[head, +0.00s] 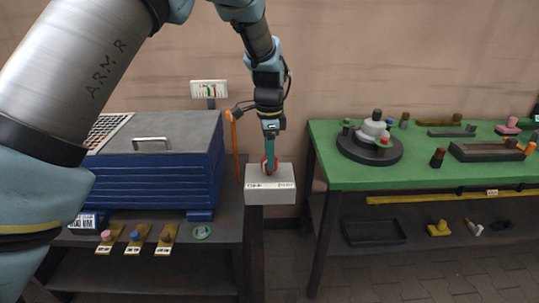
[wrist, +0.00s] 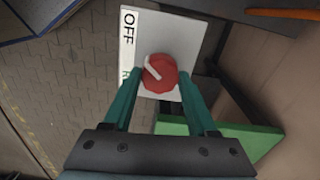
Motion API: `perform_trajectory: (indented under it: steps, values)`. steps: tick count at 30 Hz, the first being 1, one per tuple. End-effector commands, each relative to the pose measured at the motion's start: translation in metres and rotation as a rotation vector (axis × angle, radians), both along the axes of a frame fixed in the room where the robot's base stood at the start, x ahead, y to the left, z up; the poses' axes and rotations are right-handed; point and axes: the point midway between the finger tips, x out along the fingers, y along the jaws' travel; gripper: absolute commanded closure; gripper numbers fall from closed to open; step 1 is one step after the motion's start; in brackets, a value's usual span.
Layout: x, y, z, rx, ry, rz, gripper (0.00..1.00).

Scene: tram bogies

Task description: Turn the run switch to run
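The run switch is a round red knob with a pale pointer bar (wrist: 159,72), set on a white box. The box (head: 270,196) stands on a post between the blue cabinet and the green table in the head view. In the wrist view the box face (wrist: 185,35) carries an "OFF" label and a second label mostly hidden by a finger. The pointer slants toward the "OFF" side. My gripper (wrist: 157,97) is over the box with its green fingers apart, one on each side of the knob's lower part. I cannot tell whether they touch it.
A blue cabinet (head: 160,178) with a handle stands left, with several small labelled parts on the bench before it. A green table (head: 350,178) with a round fixture (head: 370,146) and loose parts stands right. An orange rod (head: 235,148) stands just left of my gripper.

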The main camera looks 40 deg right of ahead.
Motion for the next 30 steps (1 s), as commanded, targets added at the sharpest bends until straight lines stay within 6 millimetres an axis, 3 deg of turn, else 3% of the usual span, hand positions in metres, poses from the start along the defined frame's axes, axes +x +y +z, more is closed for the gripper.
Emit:
perform_trajectory:
  steps: [2,13,23,30]
  values:
    - [-0.0002,0.0000,0.0002,0.000,0.000,0.000,0.55]
    - [-0.0004,0.0000,0.0003,0.001,0.001,0.000,0.96]
    - [-0.0007,-0.0004,0.0004,0.000,0.001,0.042,0.98]
    - [-0.0001,-0.0007,0.0007,-0.001,0.002,0.184,0.98]
